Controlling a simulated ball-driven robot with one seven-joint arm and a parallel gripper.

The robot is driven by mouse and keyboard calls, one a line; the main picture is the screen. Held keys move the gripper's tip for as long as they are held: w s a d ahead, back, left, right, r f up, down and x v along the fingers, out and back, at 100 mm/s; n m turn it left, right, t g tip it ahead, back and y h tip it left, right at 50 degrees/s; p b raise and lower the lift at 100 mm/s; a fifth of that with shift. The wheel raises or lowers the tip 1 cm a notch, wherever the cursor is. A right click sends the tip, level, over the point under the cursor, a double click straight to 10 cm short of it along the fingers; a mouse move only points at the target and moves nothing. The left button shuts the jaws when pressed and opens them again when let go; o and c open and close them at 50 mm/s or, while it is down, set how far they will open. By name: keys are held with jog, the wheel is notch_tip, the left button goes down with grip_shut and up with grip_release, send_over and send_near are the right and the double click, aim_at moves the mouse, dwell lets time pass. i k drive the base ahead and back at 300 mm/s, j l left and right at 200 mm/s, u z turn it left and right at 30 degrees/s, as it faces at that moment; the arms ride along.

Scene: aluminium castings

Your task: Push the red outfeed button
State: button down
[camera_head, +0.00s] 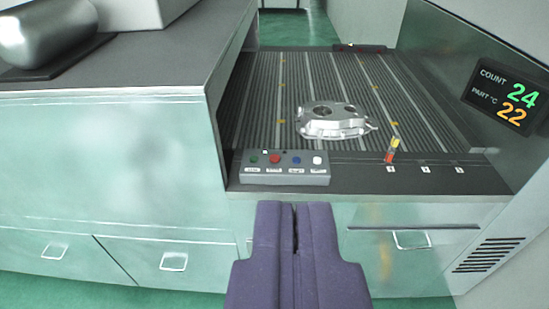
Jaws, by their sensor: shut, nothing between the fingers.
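A grey button panel (285,176) lies on the dark front ledge of the conveyor. It carries a row of buttons: green at the left, then the red button (275,159), a blue one and a white one. Labels under them are too small to read. My gripper (293,206) is purple, shut and empty. Its fingertips show just below the panel's front edge in the picture, apart from the red button as far as I can see. No part of the red button is hidden.
A silver casting (335,122) sits on the ribbed conveyor (265,95) behind the panel. A small red-and-yellow object (392,150) stands right of the panel. A display (505,97) reads COUNT 24 and 22. A green cabinet with a dark top (150,62) stands at left.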

aim_at(274, 158)
jog(key=i+l+u, duration=0.3)
jog(key=i+l, duration=0.2)
jog(key=i, duration=0.3)
jog(key=i+l+u, duration=0.3)
jog(key=i+l, duration=0.35)
jog(key=i, duration=0.1)
